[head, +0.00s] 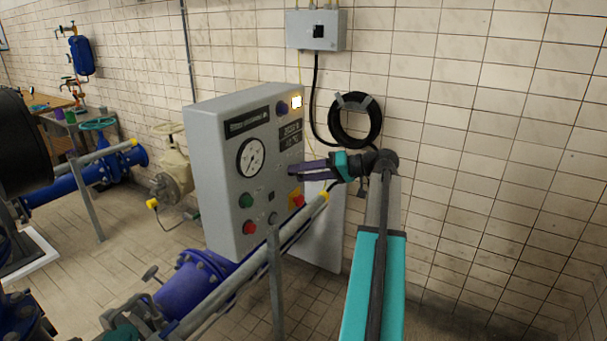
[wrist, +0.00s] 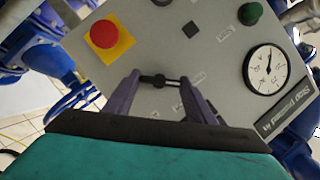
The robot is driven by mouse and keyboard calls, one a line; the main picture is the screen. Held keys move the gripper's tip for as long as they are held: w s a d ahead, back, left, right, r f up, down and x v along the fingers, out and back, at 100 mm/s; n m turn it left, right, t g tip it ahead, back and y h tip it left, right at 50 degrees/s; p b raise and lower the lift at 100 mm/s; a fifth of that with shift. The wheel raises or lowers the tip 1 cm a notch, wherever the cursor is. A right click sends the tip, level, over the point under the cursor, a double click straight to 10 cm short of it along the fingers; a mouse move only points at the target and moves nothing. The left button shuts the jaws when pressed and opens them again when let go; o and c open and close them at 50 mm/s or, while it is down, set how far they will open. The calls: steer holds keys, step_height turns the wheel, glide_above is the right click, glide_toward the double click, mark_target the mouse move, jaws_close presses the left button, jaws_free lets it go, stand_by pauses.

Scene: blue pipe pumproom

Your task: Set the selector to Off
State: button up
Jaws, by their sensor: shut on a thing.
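The grey control panel (head: 212,150) stands in the middle of the head view. My gripper (head: 292,169) reaches its face from the right, with its purple fingers at the panel's right half. In the wrist view, my gripper (wrist: 161,79) has one finger on each side of a small black selector knob (wrist: 158,81) and is shut on it. The knob's dark bar lies roughly level across the picture, between the fingertips. The head view hides the selector behind the fingers. Position labels around it are not readable.
A red emergency button on a yellow plate (wrist: 104,35) sits close to the selector. A pressure gauge (head: 251,157) and green button (head: 245,200) are farther left. A grey rail (head: 285,225) and blue pipe (head: 190,287) run before the panel. A coiled black hose (head: 354,121) hangs behind.

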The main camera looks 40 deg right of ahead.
steer(key=m+y, duration=0.1)
steer(key=m, duration=0.2)
steer(key=shift+d+f+m+t+y, duration=0.15)
steer(key=shift+m+t+y, duration=0.15)
steer(key=shift+y, duration=0.1)
steer(key=shift+f+m+t+y, duration=0.1)
steer(key=shift+m+t+y, duration=0.4)
steer(key=shift+m, duration=1.1)
steer(key=o, duration=1)
steer(key=shift+o, duration=0.2)
steer(key=shift+s+d, duration=0.1)
